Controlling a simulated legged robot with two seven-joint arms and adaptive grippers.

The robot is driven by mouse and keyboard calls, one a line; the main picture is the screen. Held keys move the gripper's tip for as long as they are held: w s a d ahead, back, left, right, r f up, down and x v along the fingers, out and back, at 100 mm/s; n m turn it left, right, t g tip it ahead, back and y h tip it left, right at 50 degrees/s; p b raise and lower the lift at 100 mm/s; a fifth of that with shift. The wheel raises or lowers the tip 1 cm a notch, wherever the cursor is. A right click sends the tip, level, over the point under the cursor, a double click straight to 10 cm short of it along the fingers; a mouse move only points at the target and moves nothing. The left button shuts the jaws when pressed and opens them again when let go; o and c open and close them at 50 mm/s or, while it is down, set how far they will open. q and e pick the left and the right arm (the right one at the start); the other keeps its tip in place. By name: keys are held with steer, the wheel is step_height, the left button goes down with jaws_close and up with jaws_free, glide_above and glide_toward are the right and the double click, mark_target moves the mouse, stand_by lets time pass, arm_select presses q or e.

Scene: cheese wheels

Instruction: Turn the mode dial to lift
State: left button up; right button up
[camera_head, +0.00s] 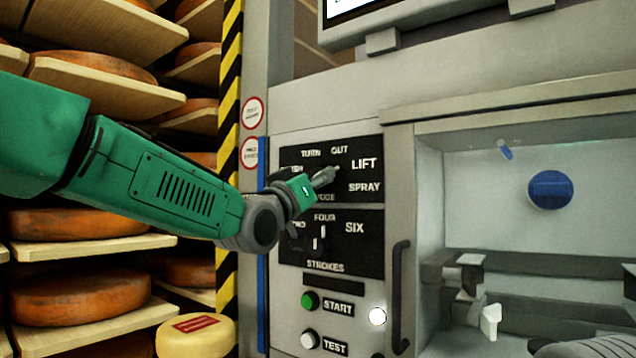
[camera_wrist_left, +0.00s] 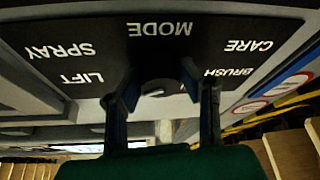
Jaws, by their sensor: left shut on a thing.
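The mode dial (camera_wrist_left: 158,88) sits on the black mode panel (camera_wrist_left: 85,30), which appears upside down in the left wrist view. A short pale mark shows on its face; I cannot tell exactly which label it points at. My left gripper (camera_head: 326,176) reaches the panel from the left and is shut on the dial, one finger on each side. In the head view the gripper hides the dial. The LIFT label (camera_head: 364,164) is to the right of the fingertips, with SPRAY below it and TURN and OUT above. My right gripper is not in view.
Below are the strokes panel (camera_head: 350,250), a green start button (camera_head: 309,300) and a white test button (camera_head: 309,340). A dark handle (camera_head: 400,290) stands to the right, beside an open chamber (camera_head: 480,200). Shelves of cheese wheels (camera_head: 80,298) fill the left.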

arm_select(q)
steer(key=shift+d+f+m+g+h, duration=0.15)
steer(key=shift+f+m+g+h, duration=0.15)
steer(key=shift+f+m, duration=0.1)
steer(key=o, duration=0.9)
steer(key=shift+o, duration=1.1)
steer(key=shift+r, duration=0.2)
steer(key=v, duration=1.2)
steer(key=shift+f, duration=0.15)
steer(key=shift+w, duration=0.1)
